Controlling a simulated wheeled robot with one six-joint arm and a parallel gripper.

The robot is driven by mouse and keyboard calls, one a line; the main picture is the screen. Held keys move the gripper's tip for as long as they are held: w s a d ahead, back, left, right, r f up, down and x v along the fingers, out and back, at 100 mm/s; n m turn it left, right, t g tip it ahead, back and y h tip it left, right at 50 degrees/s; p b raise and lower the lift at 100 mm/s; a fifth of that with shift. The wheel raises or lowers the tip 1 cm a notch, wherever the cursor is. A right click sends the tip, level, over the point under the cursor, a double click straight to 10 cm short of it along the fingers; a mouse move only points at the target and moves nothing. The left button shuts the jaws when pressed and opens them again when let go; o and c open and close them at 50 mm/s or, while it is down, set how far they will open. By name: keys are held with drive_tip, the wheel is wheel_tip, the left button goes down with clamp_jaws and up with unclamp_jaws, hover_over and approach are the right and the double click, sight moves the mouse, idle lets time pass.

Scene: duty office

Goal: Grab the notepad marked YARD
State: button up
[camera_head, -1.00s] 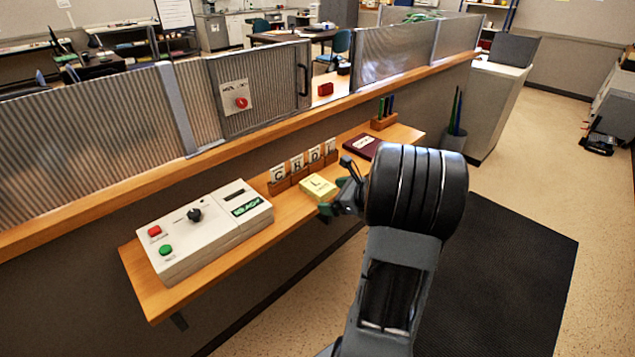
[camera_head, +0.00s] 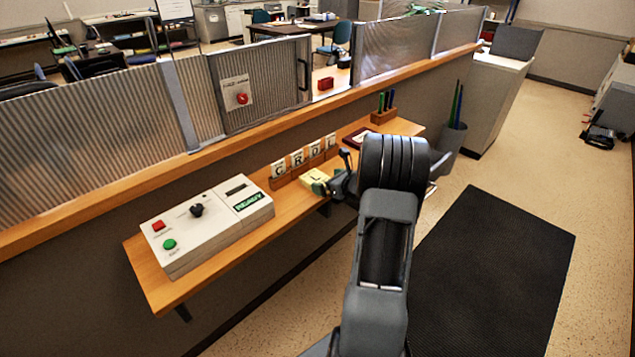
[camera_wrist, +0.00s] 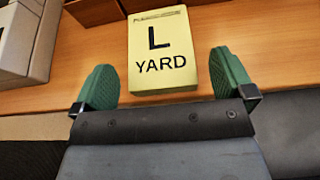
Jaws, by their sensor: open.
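The notepad marked YARD (camera_wrist: 163,78) is a yellow pad with a large black L above the word YARD. It lies flat on the wooden shelf, and in the head view the pad (camera_head: 316,177) is partly covered by my gripper. My gripper (camera_wrist: 165,88) is open, with green fingertips apart on either side of the pad's near end. A gap shows between the left fingertip and the pad; the right fingertip is close to its right edge. In the head view my gripper (camera_head: 328,186) is at the pad's near side.
A control box (camera_head: 207,231) with buttons and a knob stands left on the shelf (camera_head: 165,290). A rack of lettered cards (camera_head: 305,164) stands behind the pad.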

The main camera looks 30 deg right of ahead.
sight(319, 180)
drive_tip(key=shift+p+x, duration=0.3)
drive_tip(key=shift+x, duration=1.55)
drive_tip(key=shift+s+a+f, duration=0.1)
drive_tip(key=c, duration=0.9)
